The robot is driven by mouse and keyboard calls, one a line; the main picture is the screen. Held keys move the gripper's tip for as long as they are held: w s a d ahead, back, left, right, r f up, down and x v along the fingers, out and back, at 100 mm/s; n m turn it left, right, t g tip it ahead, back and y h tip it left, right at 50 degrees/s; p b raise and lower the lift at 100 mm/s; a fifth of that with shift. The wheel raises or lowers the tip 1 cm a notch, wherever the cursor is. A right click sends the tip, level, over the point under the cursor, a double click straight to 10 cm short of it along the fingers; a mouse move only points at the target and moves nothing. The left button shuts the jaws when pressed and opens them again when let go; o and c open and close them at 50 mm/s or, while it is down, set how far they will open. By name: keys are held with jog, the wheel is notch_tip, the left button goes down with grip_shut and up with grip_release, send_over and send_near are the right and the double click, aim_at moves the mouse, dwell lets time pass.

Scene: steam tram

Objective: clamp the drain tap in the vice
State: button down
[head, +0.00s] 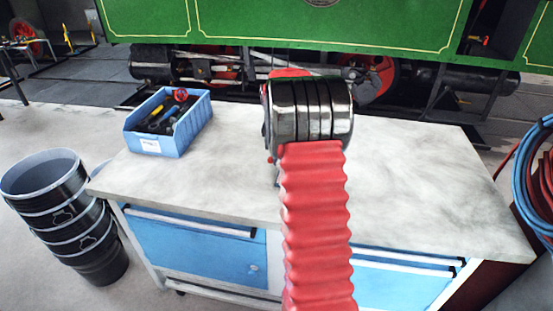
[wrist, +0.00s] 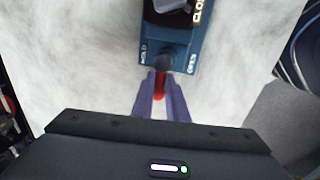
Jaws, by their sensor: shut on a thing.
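The blue vice (wrist: 182,48), with white lettering, stands on the pale bench top at the top of the wrist view, cut off by the frame edge. A dark round boss (wrist: 163,62) is on its near face, and a red lever-like piece (wrist: 160,88) runs from there toward me. My gripper (wrist: 161,82) is shut on this red piece. A pale piece (wrist: 173,5) shows in the dark part of the vice; I cannot tell whether it is the drain tap. In the head view my arm hides the gripper and the vice.
A blue bin (head: 150,145) with tools and a red wheel-shaped item stands at the left of the workbench (head: 410,185). Black buckets (head: 45,180) stand left of the bench, and coiled hoses (head: 535,185) are at the right. The green tram (head: 400,30) is behind. The bench's right half is clear.

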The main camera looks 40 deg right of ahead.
jog(key=m, duration=0.1)
jog(key=d+m, duration=0.1)
jog(key=m, duration=0.1)
jog(key=m+g, duration=0.1)
jog(key=m, duration=0.1)
jog(key=shift+w+d, duration=0.15)
jog(key=shift+w, duration=0.2)
jog(key=shift+d+m+g, duration=0.2)
jog(key=shift+d+m, duration=0.05)
jog(key=shift+m, duration=0.9)
jog(key=shift+d+m+g, duration=0.2)
jog(key=shift+m, duration=0.95)
jog(key=c, duration=1.8)
grip_release()
jog(key=shift+w, duration=0.1)
jog(key=shift+o, duration=0.3)
jog(key=shift+r, duration=0.1)
